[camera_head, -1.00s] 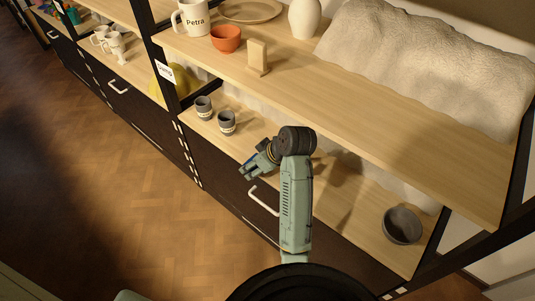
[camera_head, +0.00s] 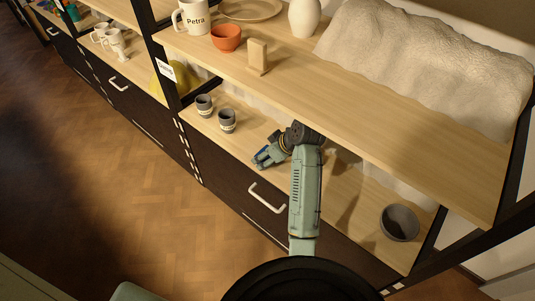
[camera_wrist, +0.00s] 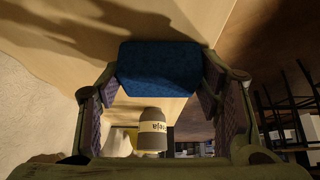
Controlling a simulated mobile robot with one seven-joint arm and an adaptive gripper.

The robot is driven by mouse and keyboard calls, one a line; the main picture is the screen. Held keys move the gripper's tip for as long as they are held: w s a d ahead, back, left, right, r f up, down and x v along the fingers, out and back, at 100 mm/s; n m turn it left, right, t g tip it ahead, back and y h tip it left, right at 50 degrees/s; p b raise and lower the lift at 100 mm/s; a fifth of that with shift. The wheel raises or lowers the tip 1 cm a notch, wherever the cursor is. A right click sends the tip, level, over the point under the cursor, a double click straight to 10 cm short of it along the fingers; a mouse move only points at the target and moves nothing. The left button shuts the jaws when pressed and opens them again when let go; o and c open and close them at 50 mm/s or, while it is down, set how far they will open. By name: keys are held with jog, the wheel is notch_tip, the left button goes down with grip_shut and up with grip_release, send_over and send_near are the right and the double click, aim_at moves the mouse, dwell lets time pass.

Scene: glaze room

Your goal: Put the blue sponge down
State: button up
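The blue sponge (camera_wrist: 160,70) sits between my two fingertips in the wrist view, its ends against the pads. My gripper (camera_wrist: 160,82) is shut on it. In the head view my gripper (camera_head: 261,160) is over the lower wooden shelf (camera_head: 335,197), below the upper board, and only a little blue of the sponge shows there. I cannot tell whether the sponge touches the shelf.
Two grey cups (camera_head: 227,120) stand left of my gripper; one labelled cup (camera_wrist: 152,132) shows in the wrist view. A dark grey bowl (camera_head: 400,223) stands at the shelf's right end. The upper shelf board (camera_head: 345,100) overhangs. Shelf between gripper and bowl is clear.

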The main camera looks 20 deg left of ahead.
jog(key=o, duration=0.4)
jog(key=shift+c, duration=0.2)
jog(key=shift+d+r, duration=0.15)
jog(key=shift+r, duration=0.2)
jog(key=v, duration=0.1)
jog(key=b+v, duration=0.1)
jog(key=shift+s+d+r, duration=0.15)
jog(key=shift+d, duration=0.35)
jog(key=s+d, duration=0.1)
jog(key=d, duration=0.2)
jog(key=s+d, duration=0.1)
jog(key=d, duration=0.2)
jog(key=s+d+p, duration=0.1)
jog(key=d, duration=0.2)
jog(key=shift+s+d+r, duration=0.25)
jog(key=shift+s+d, duration=0.05)
jog(key=shift+d, duration=0.05)
jog(key=shift+s+d+f, duration=0.2)
jog(key=shift+d, duration=0.2)
